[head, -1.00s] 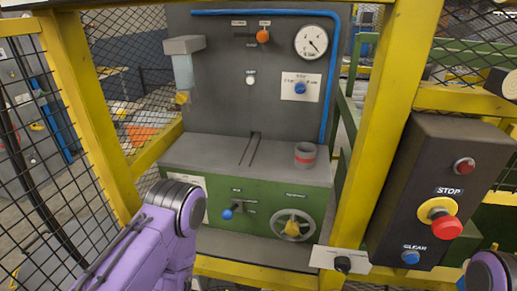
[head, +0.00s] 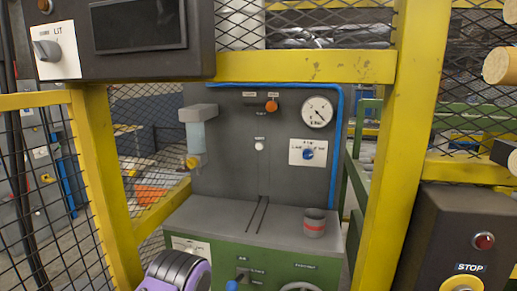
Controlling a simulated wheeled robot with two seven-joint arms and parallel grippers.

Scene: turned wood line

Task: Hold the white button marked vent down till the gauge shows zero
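The small white button (head: 259,146) sits on the upright dark grey panel, below the orange knob. The small label above it is too small to read. The round white gauge (head: 317,112) is at the panel's upper right. Its dark needle points off zero as far as I can tell, toward the lower right, but its figures are too small to read. Nothing touches the button. A purple and dark link of my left arm shows at the bottom edge, well below the button. The fingers of both my grippers are out of view.
A yellow frame bar (head: 305,66) crosses above the panel, with posts on both sides. A dark control box (head: 150,62) hangs at upper left. A blue knob (head: 308,154) is right of the button. The stop box (head: 470,215) stands at right. The opening between the posts is clear.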

